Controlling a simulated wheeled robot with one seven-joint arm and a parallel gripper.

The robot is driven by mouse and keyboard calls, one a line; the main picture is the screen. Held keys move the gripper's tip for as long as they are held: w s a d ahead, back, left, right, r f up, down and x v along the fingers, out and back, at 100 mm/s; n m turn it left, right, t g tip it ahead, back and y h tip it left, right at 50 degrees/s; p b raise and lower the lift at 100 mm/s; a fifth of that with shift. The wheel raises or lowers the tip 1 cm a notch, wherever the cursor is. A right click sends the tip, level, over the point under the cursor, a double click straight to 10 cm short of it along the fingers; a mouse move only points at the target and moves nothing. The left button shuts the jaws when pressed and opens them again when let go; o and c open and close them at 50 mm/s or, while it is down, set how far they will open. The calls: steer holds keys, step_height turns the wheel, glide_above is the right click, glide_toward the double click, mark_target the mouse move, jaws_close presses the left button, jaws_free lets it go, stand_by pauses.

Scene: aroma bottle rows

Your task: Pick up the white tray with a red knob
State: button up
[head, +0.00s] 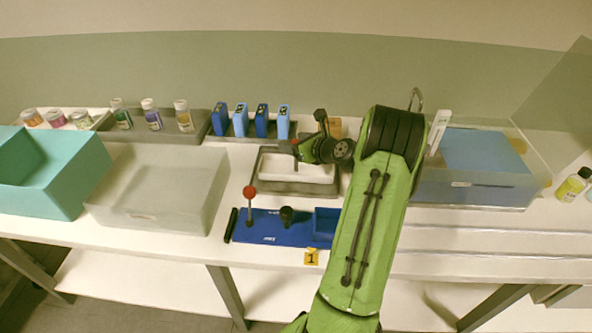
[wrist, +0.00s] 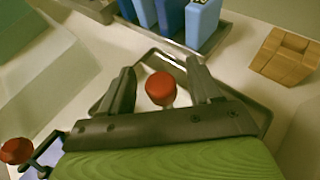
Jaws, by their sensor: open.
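The white tray (head: 310,172) sits inside a grey metal frame (head: 292,189) near the middle of the bench in the head view. Its red knob (wrist: 161,88) stands between my two fingers in the wrist view. In the head view my gripper (head: 297,153) is over the tray and hides part of it and most of the knob. My gripper (wrist: 161,68) is open, with a finger on either side of the knob and visible gaps on both sides. Much of the tray is hidden behind the gripper in the wrist view.
A blue plate (head: 270,237) with a second red knob (head: 249,191) lies in front of the tray. Blue boxes (head: 241,119) stand behind it. A translucent bin (head: 165,190) is to the left and a clear box (head: 470,190) to the right. A wooden block (wrist: 285,55) is close by.

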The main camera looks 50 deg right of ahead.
steer(key=shift+r, duration=0.1)
jaws_close()
steer(key=shift+r, duration=0.1)
stand_by(0.3)
